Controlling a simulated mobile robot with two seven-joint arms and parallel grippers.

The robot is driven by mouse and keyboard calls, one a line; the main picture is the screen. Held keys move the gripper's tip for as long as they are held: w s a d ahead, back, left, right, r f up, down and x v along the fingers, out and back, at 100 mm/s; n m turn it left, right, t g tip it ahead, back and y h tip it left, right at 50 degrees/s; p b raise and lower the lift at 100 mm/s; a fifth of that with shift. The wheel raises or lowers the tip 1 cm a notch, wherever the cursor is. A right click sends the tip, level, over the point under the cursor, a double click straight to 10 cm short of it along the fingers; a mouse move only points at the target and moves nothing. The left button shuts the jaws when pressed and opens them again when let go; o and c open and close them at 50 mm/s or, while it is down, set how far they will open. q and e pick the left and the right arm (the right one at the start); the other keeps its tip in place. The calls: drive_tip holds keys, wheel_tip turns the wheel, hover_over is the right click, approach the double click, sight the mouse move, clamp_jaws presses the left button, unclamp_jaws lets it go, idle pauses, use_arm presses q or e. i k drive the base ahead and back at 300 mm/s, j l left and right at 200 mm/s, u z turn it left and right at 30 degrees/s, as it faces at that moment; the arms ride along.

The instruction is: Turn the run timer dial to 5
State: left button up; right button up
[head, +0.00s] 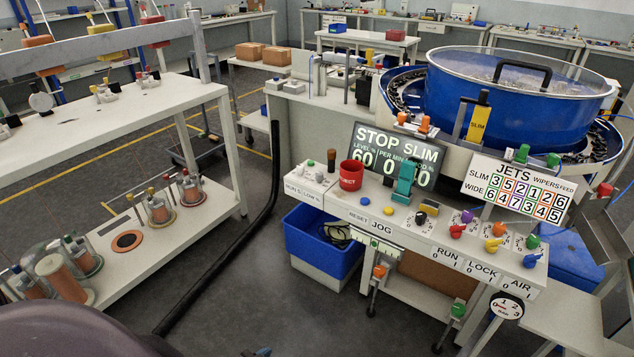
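I cannot single out the run timer dial for sure, as the small markings are too small to read. A white control panel (352,205) stands right of centre. Its sloped front carries coloured knobs: black (421,218), red (457,231), yellow (493,245) and blue (531,260). Labels RUN, LOCK and AIR with 0 and 1 marks lie below the last three. A round white dial (506,307) with a red mark and numbers hangs under the panel's right front edge. Neither gripper can be made out in this view.
A display reading STOP SLIM (397,152) and a JETS number board (515,189) stand behind the knobs. The blue bowl (505,95) is behind them. A blue bin (318,240) sits under the panel. A white shelf unit (110,130) stands left, with open floor between.

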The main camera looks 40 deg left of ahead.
sight(300, 168)
drive_tip(key=i+u, duration=0.1)
drive_tip(key=u, duration=0.6)
